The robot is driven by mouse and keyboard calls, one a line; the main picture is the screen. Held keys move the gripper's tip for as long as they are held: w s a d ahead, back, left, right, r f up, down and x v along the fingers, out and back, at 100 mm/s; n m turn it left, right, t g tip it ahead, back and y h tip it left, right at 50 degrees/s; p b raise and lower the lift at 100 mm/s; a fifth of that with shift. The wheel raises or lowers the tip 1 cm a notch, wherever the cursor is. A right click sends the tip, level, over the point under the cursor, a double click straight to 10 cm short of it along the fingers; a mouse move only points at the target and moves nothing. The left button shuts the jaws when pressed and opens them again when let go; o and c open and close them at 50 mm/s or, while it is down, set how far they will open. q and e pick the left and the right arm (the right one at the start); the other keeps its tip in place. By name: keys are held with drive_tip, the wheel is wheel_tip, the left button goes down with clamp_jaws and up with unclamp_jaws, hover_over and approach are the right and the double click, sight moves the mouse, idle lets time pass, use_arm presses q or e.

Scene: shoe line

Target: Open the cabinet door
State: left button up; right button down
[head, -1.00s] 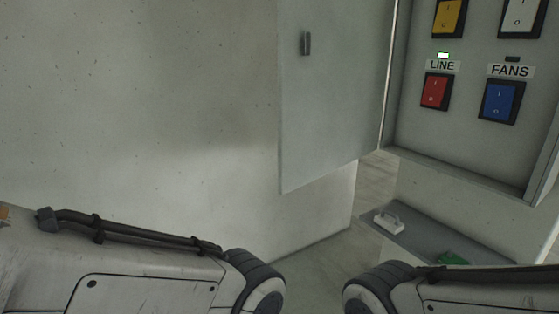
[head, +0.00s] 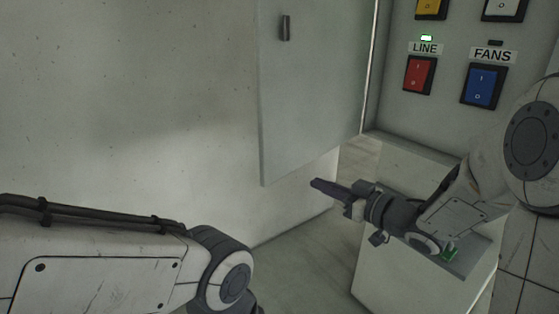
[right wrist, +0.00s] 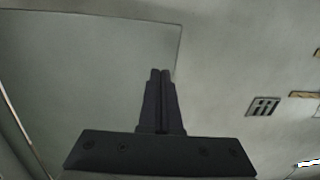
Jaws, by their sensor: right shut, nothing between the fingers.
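The grey cabinet door (head: 310,95) stands swung open to the left of the cabinet, with a small dark handle (head: 285,28) near its upper left. The open cabinet (head: 395,115) shows a panel of rocker switches at the upper right. My right gripper (head: 314,183) is shut and empty, just below the door's lower edge in the head view. In the right wrist view its closed fingers (right wrist: 160,74) point at a flat pale panel (right wrist: 90,60), probably the door; I cannot tell if they touch it. My left gripper is out of view; only my left arm shows at the lower left.
The red switch (head: 420,74) is labelled LINE, with a lit green lamp (head: 426,38) above. The blue switch (head: 484,86) is labelled FANS. Below the cabinet is a pale box-like stand (head: 385,285) with a green item (head: 450,253). A plain wall fills the left.

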drive_tip(key=r+y, duration=0.1)
drive_tip(key=p, duration=0.6)
approach(270, 159)
drive_tip(key=shift+y, duration=0.4)
drive_tip(key=x, duration=0.5)
drive_tip(key=shift+w, duration=0.3)
drive_tip(key=shift+w+a+f+p, duration=0.2)
drive_tip(key=shift+w+a+p, duration=0.15)
drive_tip(key=shift+w+a, duration=0.2)
